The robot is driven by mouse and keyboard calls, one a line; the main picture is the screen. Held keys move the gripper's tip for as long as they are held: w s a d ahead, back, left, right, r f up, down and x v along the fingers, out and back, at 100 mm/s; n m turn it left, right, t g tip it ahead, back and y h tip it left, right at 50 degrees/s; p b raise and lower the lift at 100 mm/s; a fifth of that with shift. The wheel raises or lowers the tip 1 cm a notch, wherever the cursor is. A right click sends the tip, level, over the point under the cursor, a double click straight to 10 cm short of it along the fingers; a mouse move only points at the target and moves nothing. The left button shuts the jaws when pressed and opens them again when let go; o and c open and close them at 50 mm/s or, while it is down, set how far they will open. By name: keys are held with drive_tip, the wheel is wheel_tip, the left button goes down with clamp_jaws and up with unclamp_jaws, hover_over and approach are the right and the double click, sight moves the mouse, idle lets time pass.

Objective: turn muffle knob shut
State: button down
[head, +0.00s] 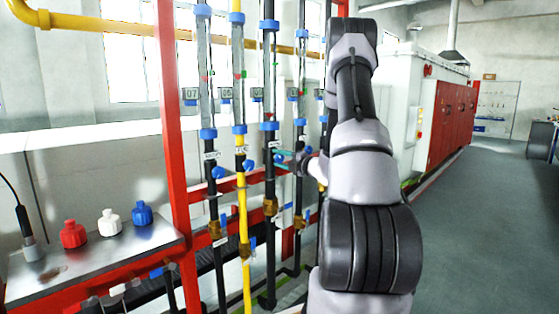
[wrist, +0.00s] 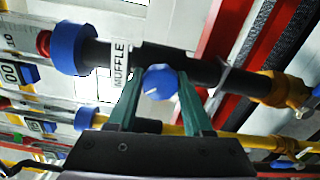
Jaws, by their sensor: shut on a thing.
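The muffle knob (wrist: 160,82) is a small blue knob with a white mark, on a dark pipe beside a white label (wrist: 120,65) reading MUFFLE in the wrist view. My gripper (wrist: 162,88) has its two green fingers on either side of the knob, shut on it. In the head view, my gripper (head: 287,160) reaches in from the right to the black pipe (head: 269,182), where the blue knob (head: 278,158) shows between the fingertips. The knob's exact turn angle is hard to read.
Other vertical pipes stand close on both sides, including a yellow pipe (head: 240,190) with its own blue knob (head: 248,165). A red frame post (head: 172,120) stands at left. A metal bench (head: 110,255) holds red, white and blue bottles. Open floor (head: 490,220) lies at right.

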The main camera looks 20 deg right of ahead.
drive_tip(key=m, duration=0.4)
drive_tip(key=shift+f+m, duration=0.1)
drive_tip(key=shift+m, duration=2.1)
drive_tip(key=shift+c, duration=1.6)
unclamp_jaws()
drive_tip(key=v, duration=1.1)
